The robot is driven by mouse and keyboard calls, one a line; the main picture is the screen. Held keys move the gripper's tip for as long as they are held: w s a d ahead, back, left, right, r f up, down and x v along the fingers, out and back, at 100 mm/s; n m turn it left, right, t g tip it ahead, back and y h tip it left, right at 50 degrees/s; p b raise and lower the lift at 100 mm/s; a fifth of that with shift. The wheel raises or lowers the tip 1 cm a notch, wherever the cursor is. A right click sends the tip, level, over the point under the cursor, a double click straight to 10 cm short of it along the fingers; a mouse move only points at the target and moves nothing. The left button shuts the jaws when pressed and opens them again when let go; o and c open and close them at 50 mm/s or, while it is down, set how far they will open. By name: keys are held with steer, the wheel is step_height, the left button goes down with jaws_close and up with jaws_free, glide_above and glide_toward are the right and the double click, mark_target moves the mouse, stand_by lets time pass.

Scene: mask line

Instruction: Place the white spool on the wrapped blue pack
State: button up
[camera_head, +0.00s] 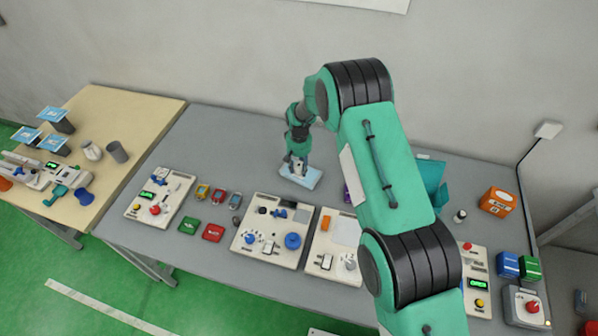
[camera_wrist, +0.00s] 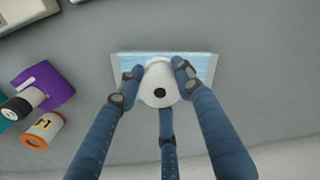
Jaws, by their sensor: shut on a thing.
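The white spool (camera_wrist: 158,84) is between the fingers of my gripper (camera_wrist: 155,76) in the wrist view, its round end with a dark hole facing the camera. The gripper is shut on it. The wrapped blue pack (camera_wrist: 209,66) lies flat on the grey table behind the spool, and the spool covers its middle. I cannot tell whether the spool touches the pack. In the head view my gripper (camera_head: 298,165) is right over the pack (camera_head: 306,181), and the spool is hard to make out there.
In the wrist view a purple block (camera_wrist: 48,84) and an orange-rimmed roll (camera_wrist: 43,131) lie to the left. In the head view control panels (camera_head: 265,257) line the table's front, with small red and green boxes beside them. Bare table lies left of the pack.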

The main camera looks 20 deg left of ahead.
mark_target(299, 165)
steer(key=shift+f, duration=1.35)
steer(key=shift+f, duration=0.15)
steer(key=o, duration=1.2)
steer(key=shift+r+b, duration=0.55)
steer(key=shift+r, duration=5.6)
